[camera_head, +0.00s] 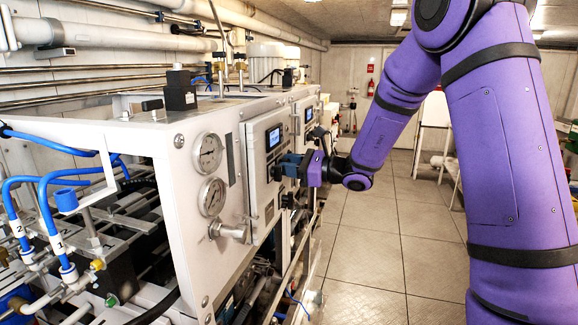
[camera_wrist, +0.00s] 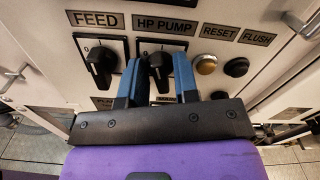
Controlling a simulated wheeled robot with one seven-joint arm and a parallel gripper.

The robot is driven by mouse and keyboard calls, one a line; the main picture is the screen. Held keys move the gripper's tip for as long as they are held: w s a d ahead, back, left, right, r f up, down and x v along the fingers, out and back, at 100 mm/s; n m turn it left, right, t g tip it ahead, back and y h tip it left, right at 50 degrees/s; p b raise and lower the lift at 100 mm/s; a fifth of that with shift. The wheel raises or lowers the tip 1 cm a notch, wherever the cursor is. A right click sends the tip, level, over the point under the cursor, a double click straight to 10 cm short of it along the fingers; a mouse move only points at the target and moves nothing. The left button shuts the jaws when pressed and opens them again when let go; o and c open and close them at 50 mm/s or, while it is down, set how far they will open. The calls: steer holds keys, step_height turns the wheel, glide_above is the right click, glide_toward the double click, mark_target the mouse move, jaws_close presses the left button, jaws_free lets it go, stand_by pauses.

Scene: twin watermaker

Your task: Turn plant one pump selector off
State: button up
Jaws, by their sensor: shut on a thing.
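The black HP PUMP selector knob (camera_wrist: 160,66) sits on a square plate under the "HP PUMP" label in the wrist view. My gripper (camera_wrist: 158,72) has its two blue fingers on either side of this knob and is shut on it. The knob stands roughly upright in the picture; a "0" mark shows at its upper left, and its lower part is partly hidden. In the head view my gripper (camera_head: 291,164) is at the front of the nearer control panel (camera_head: 257,150), where the fingers hide the knob.
A similar FEED selector (camera_wrist: 98,65) is just left of the fingers. To the right are a yellowish RESET button (camera_wrist: 206,65) and a black FLUSH button (camera_wrist: 236,68). Two gauges (camera_head: 208,154) and a lit display (camera_head: 274,137) are on the machine front. The tiled aisle (camera_head: 375,245) is clear.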

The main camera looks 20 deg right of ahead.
steer(key=shift+n, duration=4.2)
steer(key=o, duration=0.6)
steer(key=v, duration=1.1)
steer(key=shift+a, duration=0.1)
